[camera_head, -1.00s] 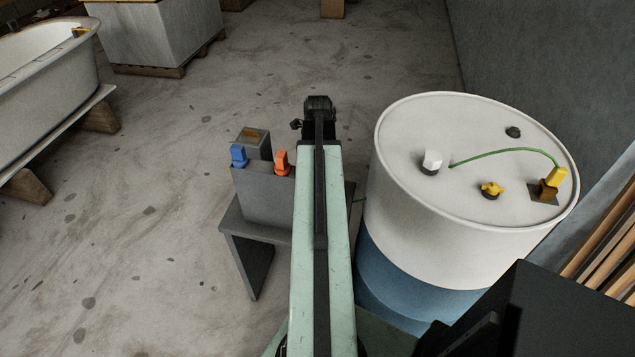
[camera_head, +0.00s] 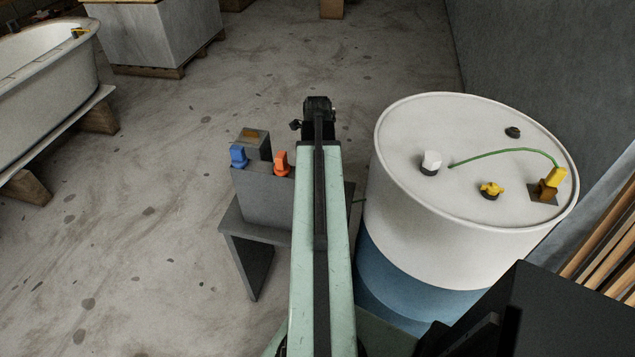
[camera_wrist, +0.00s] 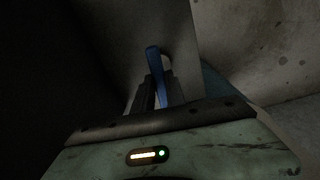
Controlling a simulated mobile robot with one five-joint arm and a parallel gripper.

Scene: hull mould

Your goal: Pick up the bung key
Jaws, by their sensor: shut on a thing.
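My gripper (camera_wrist: 154,92) shows in the wrist view with its dark fingers closed around a slim blue bar, which looks like the bung key (camera_wrist: 154,62). The blue bar sticks out past the fingertips, and its lower part lies between the fingers. A pale grey surface is close behind it. In the head view my gripper and the thing it holds are hidden by my arm. A blue handle (camera_head: 238,156) and an orange handle (camera_head: 281,163) stand in the grey stand (camera_head: 262,200) left of my arm.
A white and blue drum (camera_head: 405,215) stands right of my arm. On its lid are a white cap (camera_head: 431,160), a yellow bung (camera_head: 491,189) and a yellow-handled thing (camera_head: 556,177) on a green cord. A white tub (camera_head: 45,70) is far left. The floor between is clear.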

